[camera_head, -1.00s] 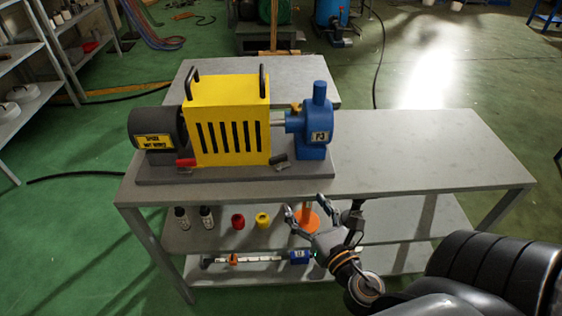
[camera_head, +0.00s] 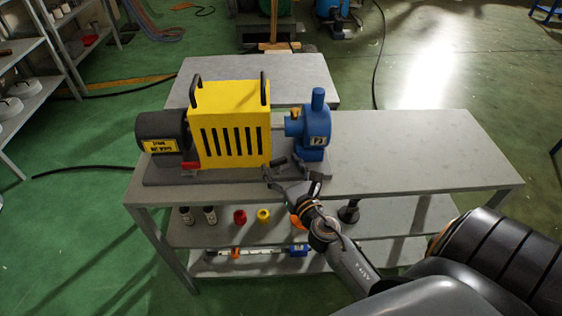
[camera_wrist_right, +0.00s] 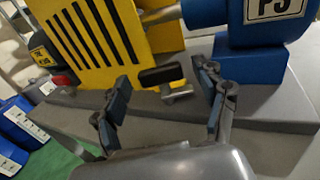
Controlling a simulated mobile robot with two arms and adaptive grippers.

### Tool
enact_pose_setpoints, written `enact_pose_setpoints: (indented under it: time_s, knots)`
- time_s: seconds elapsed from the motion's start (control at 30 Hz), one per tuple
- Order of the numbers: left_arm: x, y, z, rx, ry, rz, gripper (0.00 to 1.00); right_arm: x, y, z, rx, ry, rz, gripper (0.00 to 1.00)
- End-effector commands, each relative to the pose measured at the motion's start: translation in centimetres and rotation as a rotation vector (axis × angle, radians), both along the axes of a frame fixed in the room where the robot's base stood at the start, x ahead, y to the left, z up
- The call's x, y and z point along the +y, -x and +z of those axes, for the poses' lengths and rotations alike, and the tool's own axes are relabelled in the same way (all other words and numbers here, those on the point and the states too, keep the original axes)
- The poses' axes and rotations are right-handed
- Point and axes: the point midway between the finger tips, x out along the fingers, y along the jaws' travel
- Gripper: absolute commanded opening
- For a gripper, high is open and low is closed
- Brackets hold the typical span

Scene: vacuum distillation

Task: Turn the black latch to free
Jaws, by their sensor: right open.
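The black latch (camera_head: 279,161) sits at the front right foot of the yellow slotted guard (camera_head: 228,130), on the grey base plate. In the right wrist view the latch (camera_wrist_right: 160,75) shows as a short black handle on a metal stem, lying nearly level. My right gripper (camera_head: 293,176) is open at the front edge of the base, just in front of the latch. In the wrist view its fingers appear on either side of the latch, with no clear contact. My left gripper is out of view.
The blue pump (camera_head: 314,130) marked P3 stands right of the guard, close to my right finger. A black motor (camera_head: 162,136) with a yellow label is at the left. The grey table (camera_head: 420,150) is clear on the right. Bottles and coloured parts lie on shelves below.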

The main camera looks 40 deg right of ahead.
Motion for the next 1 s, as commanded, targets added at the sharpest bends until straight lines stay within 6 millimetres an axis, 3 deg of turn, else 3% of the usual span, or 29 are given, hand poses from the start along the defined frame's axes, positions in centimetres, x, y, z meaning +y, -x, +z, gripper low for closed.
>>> enact_pose_setpoints:
  time_s: [0.37,0.63,0.83,1.0]
  knots:
    - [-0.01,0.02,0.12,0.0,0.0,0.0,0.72,-0.09,-0.58,-0.03,0.0,0.0,0.001,0.72]
    - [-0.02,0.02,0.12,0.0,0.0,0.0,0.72,-0.08,-0.56,-0.03,0.001,0.0,0.0,0.17]
    - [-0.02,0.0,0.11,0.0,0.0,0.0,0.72,0.05,-0.63,-0.06,-0.001,-0.003,-0.034,0.17]
    - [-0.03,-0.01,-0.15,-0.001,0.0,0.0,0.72,0.34,-0.75,-0.15,-0.001,-0.008,-0.183,0.17]
